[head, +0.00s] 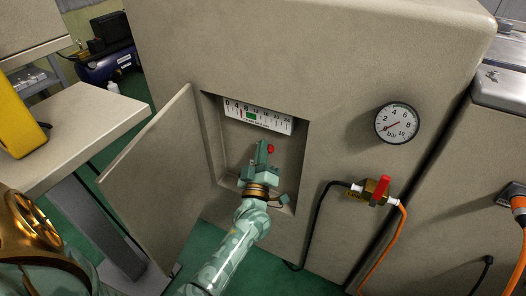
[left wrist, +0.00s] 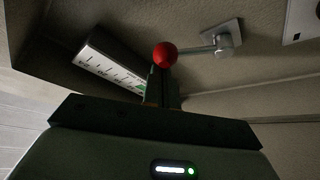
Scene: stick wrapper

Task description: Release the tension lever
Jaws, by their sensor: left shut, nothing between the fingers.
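The tension lever is a metal rod with a red ball knob, set in the open recess of the beige machine. The red knob (head: 270,149) shows just beyond my left gripper (head: 262,158). In the left wrist view the red knob (left wrist: 165,54) sits at the fingertips, and its rod runs right to a metal pivot (left wrist: 228,44). My left gripper is inside the recess, shut with nothing held. I cannot tell whether its fingertips touch the knob. My right gripper is not in view.
A scale strip (head: 258,119) is on the recess's upper back wall. The recess door (head: 155,185) hangs open at left. Right of the recess are a pressure gauge (head: 397,123) and a red-handled valve (head: 380,189) with hoses. A table (head: 85,125) stands at left.

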